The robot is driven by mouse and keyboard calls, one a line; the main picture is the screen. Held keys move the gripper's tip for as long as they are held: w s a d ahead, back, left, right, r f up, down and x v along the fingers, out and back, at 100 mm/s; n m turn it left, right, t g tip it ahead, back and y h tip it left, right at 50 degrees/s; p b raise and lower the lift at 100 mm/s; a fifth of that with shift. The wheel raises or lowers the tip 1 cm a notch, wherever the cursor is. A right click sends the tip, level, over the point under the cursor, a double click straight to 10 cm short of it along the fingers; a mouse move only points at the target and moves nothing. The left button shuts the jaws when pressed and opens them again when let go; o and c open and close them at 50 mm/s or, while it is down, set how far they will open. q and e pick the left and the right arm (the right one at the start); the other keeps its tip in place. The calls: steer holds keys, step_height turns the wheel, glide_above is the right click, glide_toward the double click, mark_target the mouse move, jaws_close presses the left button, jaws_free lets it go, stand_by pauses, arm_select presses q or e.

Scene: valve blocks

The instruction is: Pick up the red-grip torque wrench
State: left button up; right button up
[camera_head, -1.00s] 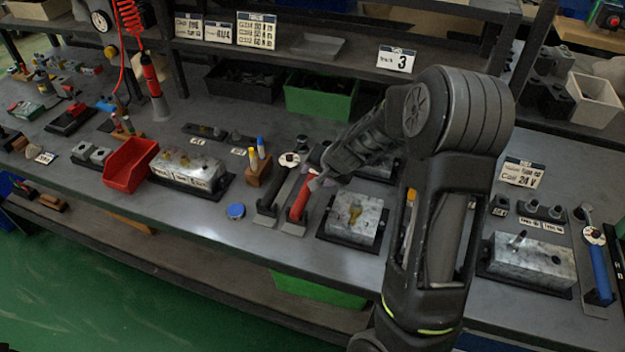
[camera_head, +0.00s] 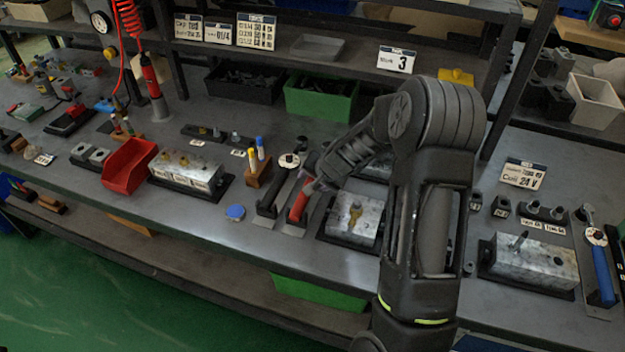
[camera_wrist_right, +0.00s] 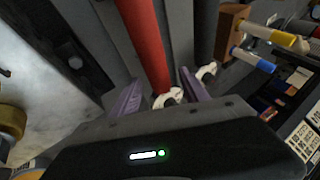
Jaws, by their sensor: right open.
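The red-grip torque wrench (camera_head: 299,205) lies on a grey holder plate near the middle of the bench. My right gripper (camera_head: 313,184) is over it, with its fingers close to the red grip and partly covering the wrench. In the right wrist view the red grip (camera_wrist_right: 145,38) runs between the two purple fingers of my right gripper (camera_wrist_right: 160,82). The fingers are apart, with gaps beside the grip. Whether they reach down around it is hard to tell. A white round tag shows at the near end of the grip. My left gripper is out of view.
A dark-grip wrench (camera_head: 270,202) lies close beside, to the left. A valve block (camera_head: 352,222) sits just right. A wooden marker holder (camera_head: 258,172) and a blue cap (camera_head: 235,212) are nearby. A blue-grip wrench (camera_head: 602,272) lies at far right.

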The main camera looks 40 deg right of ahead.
steer(key=shift+c, duration=0.4)
jaws_close()
stand_by(0.4)
stand_by(0.7)
